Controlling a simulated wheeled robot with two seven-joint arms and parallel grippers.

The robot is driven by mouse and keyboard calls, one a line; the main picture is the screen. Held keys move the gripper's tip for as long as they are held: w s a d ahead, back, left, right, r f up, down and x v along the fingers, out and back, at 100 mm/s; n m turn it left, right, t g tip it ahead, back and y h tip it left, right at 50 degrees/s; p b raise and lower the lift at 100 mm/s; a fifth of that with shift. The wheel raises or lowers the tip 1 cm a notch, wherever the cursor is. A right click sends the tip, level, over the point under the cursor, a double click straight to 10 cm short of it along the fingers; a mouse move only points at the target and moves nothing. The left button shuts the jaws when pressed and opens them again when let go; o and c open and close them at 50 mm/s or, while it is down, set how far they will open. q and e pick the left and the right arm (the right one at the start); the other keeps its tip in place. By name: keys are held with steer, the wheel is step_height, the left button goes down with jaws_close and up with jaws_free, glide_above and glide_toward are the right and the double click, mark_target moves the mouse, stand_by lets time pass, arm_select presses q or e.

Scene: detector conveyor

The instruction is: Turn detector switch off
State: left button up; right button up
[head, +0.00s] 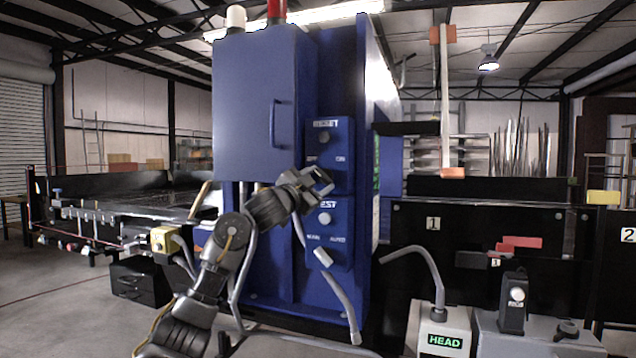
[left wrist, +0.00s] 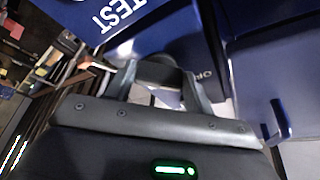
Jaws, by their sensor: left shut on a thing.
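The detector switch is a dark knob (left wrist: 158,72) on the blue control panel (head: 344,185). In the left wrist view it sits between the two fingers, near a partly covered label that seems to read "OFF". In the head view my left gripper (head: 322,181) is at the panel, below the "ON" label and just above the "TEST" label, and hides the switch. My left gripper (left wrist: 160,92) is shut on the knob. The knob's exact turn angle cannot be told. My right gripper is in neither view.
The tall blue cabinet (head: 245,110) with a door handle stands behind the arm. A grey box marked "HEAD" (head: 444,330) stands at lower right. Open floor lies at left.

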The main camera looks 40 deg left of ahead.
arm_select(q)
steer(key=o, duration=1)
steer(key=shift+s+f+b, duration=0.25)
steer(key=shift+s+b, duration=0.05)
steer(key=shift+s, duration=0.15)
steer(key=b+v, duration=0.3)
steer(key=v, duration=0.6)
steer(key=shift+s, duration=0.4)
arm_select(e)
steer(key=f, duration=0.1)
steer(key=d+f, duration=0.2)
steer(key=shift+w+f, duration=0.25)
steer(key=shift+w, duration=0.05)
